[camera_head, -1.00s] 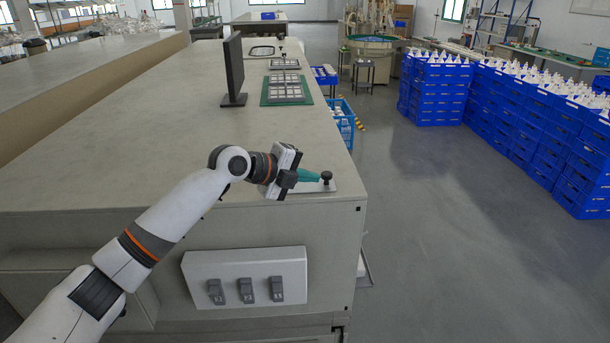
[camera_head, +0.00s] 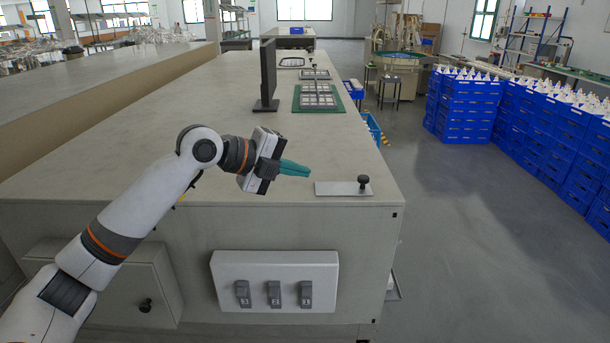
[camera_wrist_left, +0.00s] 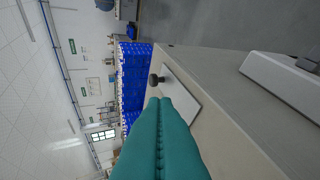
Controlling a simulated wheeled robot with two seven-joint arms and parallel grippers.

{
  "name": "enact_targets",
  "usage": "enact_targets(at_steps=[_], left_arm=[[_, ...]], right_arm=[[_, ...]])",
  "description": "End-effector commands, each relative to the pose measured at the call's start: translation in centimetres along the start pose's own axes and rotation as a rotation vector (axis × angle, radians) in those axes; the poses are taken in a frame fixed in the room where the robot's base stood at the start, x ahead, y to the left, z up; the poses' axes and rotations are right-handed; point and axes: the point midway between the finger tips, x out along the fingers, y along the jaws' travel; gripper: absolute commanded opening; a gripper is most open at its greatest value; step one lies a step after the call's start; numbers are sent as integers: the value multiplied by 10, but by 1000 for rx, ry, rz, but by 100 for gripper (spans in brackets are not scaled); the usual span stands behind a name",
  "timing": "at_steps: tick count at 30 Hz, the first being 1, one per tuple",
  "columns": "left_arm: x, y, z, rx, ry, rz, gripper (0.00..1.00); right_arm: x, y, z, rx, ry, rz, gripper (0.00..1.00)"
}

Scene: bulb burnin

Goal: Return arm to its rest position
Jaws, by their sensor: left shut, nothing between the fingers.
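My left arm comes in from the left in the head view. Its gripper (camera_head: 294,169) has teal fingers pressed together with nothing between them. It is above the front of the grey bench top (camera_head: 250,110), to the left of a metal plate (camera_head: 335,188) with a black knob (camera_head: 363,182). The fingers are apart from the knob. In the left wrist view the closed teal fingers (camera_wrist_left: 158,105) point toward the plate (camera_wrist_left: 182,97) and knob (camera_wrist_left: 155,79). My right gripper is not in view.
A switch panel (camera_head: 275,265) with three switches is on the bench front. A monitor (camera_head: 268,75) and a green mat with a tray (camera_head: 318,98) stand further back. Stacked blue crates (camera_head: 467,110) are at the right. Open floor (camera_head: 460,230) lies right of the bench.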

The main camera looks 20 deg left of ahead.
Motion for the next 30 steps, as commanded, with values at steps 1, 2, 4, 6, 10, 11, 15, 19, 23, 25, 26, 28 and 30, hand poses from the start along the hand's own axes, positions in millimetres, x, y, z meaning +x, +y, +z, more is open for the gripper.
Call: enact_targets(at_steps=[1, 2, 4, 6, 10, 11, 15, 19, 23, 25, 26, 28, 30], left_arm=[[0, 0, 0, 0, 0, 0, 0], [0, 0, 0, 0, 0, 0, 0], [0, 0, 0, 0, 0, 0, 0], [0, 0, 0, 0, 0, 0, 0], [6, -9, 5, -19, -5, -14, 0], [10, -15, 8, -33, -9, -23, 0], [41, -73, 40, -183, -19, -107, 0], [66, -146, 84, -421, 12, -201, 0], [71, -214, 126, -691, 94, -273, 0], [66, -247, 147, -848, 157, -301, 0], [63, -261, 155, -917, 190, -312, 0], [52, -292, 173, -1085, 276, -330, 0], [37, -320, 188, -1243, 373, -340, 0]], right_arm=[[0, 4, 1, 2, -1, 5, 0], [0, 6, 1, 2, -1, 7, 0], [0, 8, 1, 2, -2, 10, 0], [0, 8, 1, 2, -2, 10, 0], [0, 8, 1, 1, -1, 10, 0], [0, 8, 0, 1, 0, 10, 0], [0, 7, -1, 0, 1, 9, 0], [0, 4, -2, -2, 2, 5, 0], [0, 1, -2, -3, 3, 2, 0], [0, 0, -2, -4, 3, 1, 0], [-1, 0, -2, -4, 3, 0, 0], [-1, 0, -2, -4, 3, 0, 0], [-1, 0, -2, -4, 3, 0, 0]])
